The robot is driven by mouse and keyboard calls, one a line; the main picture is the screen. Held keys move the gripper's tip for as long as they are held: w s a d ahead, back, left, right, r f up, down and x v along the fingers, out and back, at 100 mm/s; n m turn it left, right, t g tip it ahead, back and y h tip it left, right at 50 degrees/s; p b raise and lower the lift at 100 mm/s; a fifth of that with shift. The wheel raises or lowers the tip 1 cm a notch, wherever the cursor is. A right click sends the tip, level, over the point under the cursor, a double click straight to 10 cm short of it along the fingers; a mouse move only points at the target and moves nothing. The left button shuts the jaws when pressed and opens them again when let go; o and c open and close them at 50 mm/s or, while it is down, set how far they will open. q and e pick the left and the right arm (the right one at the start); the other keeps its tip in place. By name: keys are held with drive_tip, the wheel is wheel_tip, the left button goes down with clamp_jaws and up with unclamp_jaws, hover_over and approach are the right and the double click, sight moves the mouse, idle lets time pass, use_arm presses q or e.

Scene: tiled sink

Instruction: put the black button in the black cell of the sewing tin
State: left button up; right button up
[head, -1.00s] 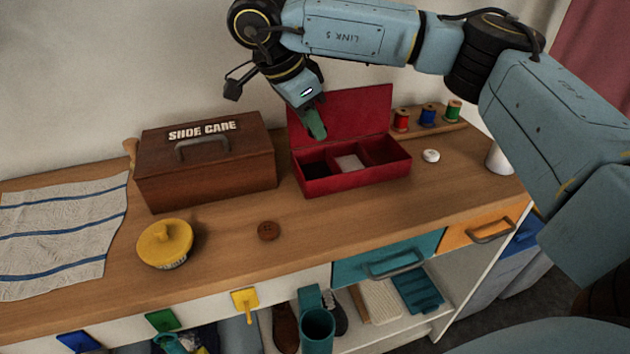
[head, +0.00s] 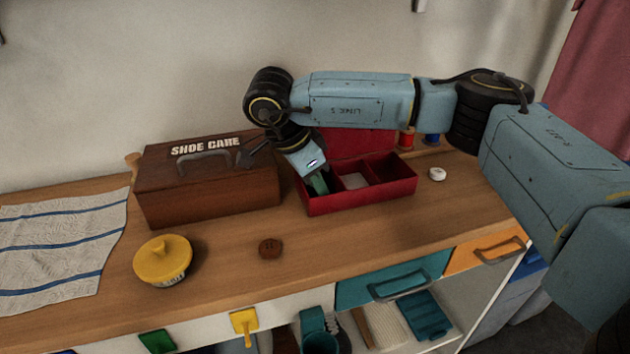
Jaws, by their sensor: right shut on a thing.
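The red sewing tin (head: 363,200) stands open on the bench, its raised lid partly hidden behind my right arm. It has a left cell that looks dark inside, a middle cell with a pale floor (head: 354,181) and a reddish right cell. My right gripper (head: 319,187) points down with its green fingertips at the left, black cell, low at about rim height. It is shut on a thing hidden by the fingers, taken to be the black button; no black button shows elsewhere. My left gripper is not in view.
A brown button (head: 270,248) lies in front of the tin and a white button (head: 437,174) to its right. The brown shoe care box (head: 207,190) stands close on the left. A yellow-lidded pot (head: 162,259) and striped cloth (head: 55,245) are further left. Thread spools (head: 407,138) stand behind.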

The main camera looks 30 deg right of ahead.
drive_tip(key=shift+f, duration=0.15)
drive_tip(key=o, duration=0.8)
drive_tip(key=shift+c, duration=0.2)
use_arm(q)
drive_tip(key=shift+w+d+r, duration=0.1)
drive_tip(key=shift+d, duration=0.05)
